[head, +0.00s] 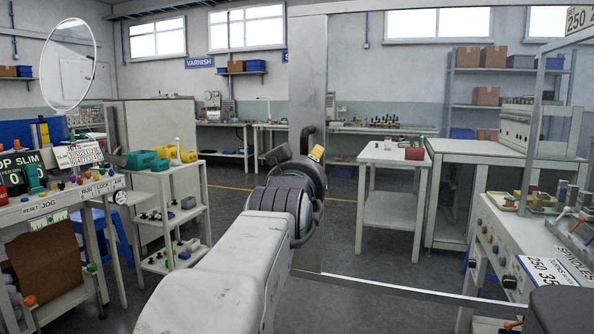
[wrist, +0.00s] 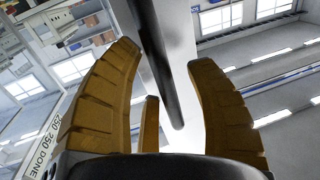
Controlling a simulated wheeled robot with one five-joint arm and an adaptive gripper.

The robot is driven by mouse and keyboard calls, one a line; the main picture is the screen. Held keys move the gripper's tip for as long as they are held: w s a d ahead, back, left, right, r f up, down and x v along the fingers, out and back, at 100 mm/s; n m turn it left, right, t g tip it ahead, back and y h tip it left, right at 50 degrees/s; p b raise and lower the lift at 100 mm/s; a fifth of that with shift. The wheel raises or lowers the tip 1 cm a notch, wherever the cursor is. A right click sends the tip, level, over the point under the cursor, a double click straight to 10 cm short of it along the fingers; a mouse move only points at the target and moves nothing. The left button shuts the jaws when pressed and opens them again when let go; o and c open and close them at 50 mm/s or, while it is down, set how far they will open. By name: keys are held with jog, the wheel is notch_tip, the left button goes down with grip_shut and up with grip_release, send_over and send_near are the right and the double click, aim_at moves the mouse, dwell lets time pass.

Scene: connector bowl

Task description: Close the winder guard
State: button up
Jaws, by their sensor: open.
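The winder guard (head: 308,85) shows in the head view as a grey metal frame around a clear pane, with a wide upright post at its left. A dark handle (head: 309,131) stands on that post, partly hidden by my arm. In the wrist view the dark handle (wrist: 153,62) runs down between my fingers, with the grey post (wrist: 182,45) behind it. My gripper (wrist: 165,75) is open, with yellow-brown fingers on both sides of the handle and gaps showing.
A bench with buttons (head: 60,205) and a shelf cart (head: 170,215) stand at the left. A white table (head: 392,165) shows through the pane. A machine panel with knobs (head: 510,250) is at the right. Floor is clear between the cart and the guard.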

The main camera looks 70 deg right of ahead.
jog(key=shift+c, duration=0.2)
grip_shut()
dwell(0.3)
